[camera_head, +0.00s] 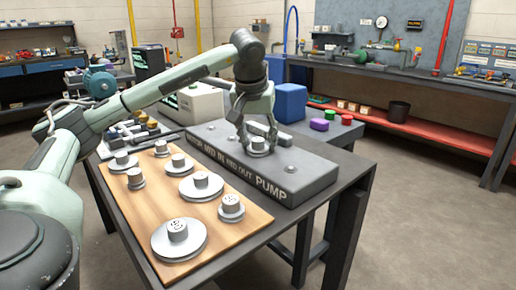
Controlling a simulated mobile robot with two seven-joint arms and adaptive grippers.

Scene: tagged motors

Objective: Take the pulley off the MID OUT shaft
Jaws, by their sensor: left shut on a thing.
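The grey block (305,182) on the table has the labels MOTOR, MID IN, MID OUT and PUMP along its front face. My left gripper (258,136) points down over the block, shut on a small light-grey pulley (257,150). The pulley is at the block's top, behind the MID OUT label, and it looks level. The fingers hide part of it, and I cannot tell whether it is still around its shaft. A bare stub (291,169) shows at the PUMP end. My right gripper is out of view.
A wooden board (205,238) left of the block holds several grey pulleys of different sizes, the largest (179,240) near the front. Behind the block stand a blue box (291,102), a purple cylinder (319,125) and a red one (346,119). The table's front right is clear.

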